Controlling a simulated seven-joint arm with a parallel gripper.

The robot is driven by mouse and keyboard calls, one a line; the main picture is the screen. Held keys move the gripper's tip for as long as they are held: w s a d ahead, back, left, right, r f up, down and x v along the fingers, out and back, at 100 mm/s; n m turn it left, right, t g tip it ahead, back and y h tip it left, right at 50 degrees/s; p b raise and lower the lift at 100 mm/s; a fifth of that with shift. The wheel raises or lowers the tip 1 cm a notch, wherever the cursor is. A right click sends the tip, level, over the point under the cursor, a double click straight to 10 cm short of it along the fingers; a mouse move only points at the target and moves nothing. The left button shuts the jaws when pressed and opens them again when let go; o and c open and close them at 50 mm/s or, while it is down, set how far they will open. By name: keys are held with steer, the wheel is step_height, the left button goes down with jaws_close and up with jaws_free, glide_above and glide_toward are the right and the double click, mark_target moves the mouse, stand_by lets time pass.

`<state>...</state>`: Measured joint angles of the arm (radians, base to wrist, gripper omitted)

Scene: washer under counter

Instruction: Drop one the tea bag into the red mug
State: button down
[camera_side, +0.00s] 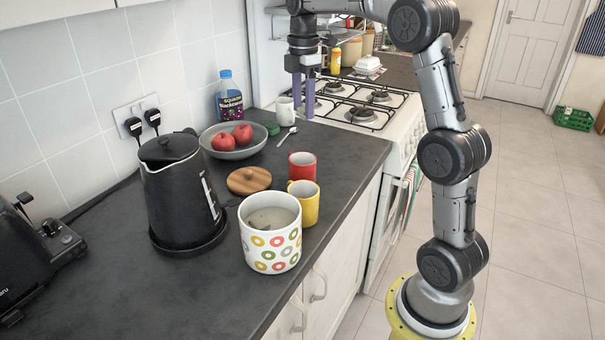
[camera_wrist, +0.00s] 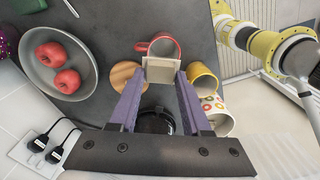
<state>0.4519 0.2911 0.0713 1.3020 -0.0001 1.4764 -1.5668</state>
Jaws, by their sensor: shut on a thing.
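The red mug (camera_side: 302,166) stands upright on the dark counter, behind the yellow mug. My gripper (camera_side: 304,110) points down near the counter's stove end, beyond the red mug in the side view. In the wrist view its purple fingers (camera_wrist: 160,82) are shut on a pale square tea bag (camera_wrist: 159,68). The tea bag overlaps the lower part of the red mug (camera_wrist: 166,42) in that view; I cannot tell the height between them. I cannot make out the held tea bag in the side view. The patterned canister (camera_side: 270,245) stands open with pale contents.
The yellow mug (camera_side: 303,204) stands between the red mug and canister. A wooden lid (camera_side: 248,180), black kettle (camera_side: 182,195), fruit bowl (camera_side: 230,148) and spoon (camera_side: 287,134) are nearby. A white mug (camera_side: 285,108) stands by the gripper. The stove (camera_side: 362,105) adjoins the counter.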

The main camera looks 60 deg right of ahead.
step_height(320, 180, down, 6)
stand_by(0.5)
steer(key=shift+d, duration=0.1)
steer(key=shift+c, duration=1.4)
jaws_free()
step_height(320, 180, up, 12)
steer(key=shift+r, duration=0.95)
